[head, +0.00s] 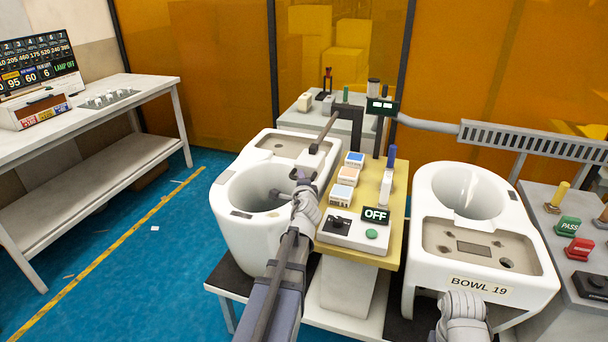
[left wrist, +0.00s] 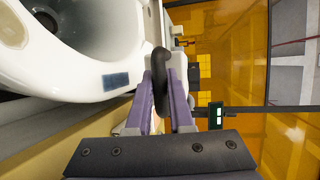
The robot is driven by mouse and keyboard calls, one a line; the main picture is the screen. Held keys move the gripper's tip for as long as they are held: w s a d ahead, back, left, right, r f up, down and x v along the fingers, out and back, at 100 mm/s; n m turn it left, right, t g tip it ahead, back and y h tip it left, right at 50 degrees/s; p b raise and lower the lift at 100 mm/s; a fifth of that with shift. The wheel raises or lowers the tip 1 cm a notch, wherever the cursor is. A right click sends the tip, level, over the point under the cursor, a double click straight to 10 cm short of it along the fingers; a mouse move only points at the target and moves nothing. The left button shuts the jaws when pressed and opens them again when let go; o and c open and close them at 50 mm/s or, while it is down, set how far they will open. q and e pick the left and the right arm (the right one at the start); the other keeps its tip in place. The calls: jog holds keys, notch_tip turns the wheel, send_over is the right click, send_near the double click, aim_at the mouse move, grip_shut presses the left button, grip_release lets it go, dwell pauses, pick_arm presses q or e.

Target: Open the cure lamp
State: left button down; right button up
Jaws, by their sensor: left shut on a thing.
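My left gripper (head: 300,178) reaches over the right rim of the left white bowl (head: 228,222). In the left wrist view its purple fingers (left wrist: 167,105) are shut on a dark curved handle (left wrist: 162,62). The handle sits by a pale block (left wrist: 179,68) beside the bowl rim. I cannot tell for sure which part is the cure lamp. A grey bar with a dark block (head: 315,148) slants over the bowl's far right side. A control box (head: 352,232) with a black knob and green button shows OFF (head: 375,215). My right gripper's fingers do not show, only part of that arm.
A yellow-topped stand (head: 395,215) with small labelled boxes (head: 347,175) stands between the bowls. A second bowl marked BOWL 19 (head: 478,287) is at the right. A shelf table (head: 75,117) is at the left, with a screen (head: 38,65) reading LAMP OFF. Blue floor lies between.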

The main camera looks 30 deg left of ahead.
pick_arm(q)
jog(key=shift+s+d, duration=0.15)
jog(key=shift+s, duration=0.3)
jog(key=c, duration=0.8)
grip_release()
jog(key=shift+w, duration=0.1)
jog(key=p+v, duration=0.1)
jog(key=v, duration=0.6)
jog(key=shift+s+d+p, duration=0.2)
jog(key=shift+s+p, duration=0.1)
jog(key=shift+s, duration=0.05)
